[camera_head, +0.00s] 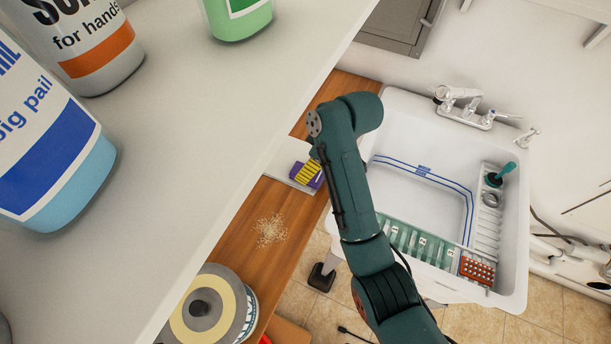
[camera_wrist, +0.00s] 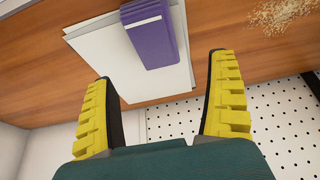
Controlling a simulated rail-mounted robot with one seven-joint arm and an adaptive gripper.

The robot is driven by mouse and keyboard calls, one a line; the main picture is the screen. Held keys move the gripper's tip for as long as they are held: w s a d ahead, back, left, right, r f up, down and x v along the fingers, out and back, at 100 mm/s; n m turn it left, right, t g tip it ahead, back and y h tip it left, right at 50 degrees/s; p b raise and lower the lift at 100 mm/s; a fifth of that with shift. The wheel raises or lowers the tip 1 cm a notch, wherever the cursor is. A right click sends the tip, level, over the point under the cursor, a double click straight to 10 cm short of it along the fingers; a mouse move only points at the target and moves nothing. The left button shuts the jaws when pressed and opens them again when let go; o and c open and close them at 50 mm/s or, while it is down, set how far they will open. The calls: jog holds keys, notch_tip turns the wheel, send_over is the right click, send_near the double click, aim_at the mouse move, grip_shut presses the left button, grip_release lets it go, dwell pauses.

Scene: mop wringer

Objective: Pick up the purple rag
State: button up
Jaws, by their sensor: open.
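The purple rag (camera_wrist: 155,42) shows in the wrist view as a folded block with a pale label-like patch on top. It lies on a white flat stack (camera_wrist: 105,50) on the wooden surface. My gripper (camera_wrist: 161,68) is open, with yellow ridged fingers spread wide. In the picture the rag lies beyond the fingertips, between their lines, and nothing is held. In the head view, my gripper (camera_head: 307,173) hides much of the rag (camera_head: 317,182); purple shows around the yellow fingers. I cannot tell the height of the gap between them.
Crumbs (camera_head: 270,230) lie on the wooden counter (camera_head: 235,250). A round tin (camera_head: 208,305) stands at its near end. A white shelf (camera_head: 150,190) with bottles borders the left. The sink (camera_head: 415,195) is right of my arm. A perforated white panel (camera_wrist: 285,115) shows in the wrist view.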

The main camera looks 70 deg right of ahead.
jog(key=x, duration=0.7)
jog(key=shift+d+f, duration=0.15)
jog(key=shift+f, duration=0.05)
jog(key=shift+f, duration=0.2)
dwell(0.3)
jog(key=c, duration=1.1)
jog(key=shift+r, duration=0.1)
notch_tip(320, 180, up, 10)
jog(key=shift+r, duration=0.15)
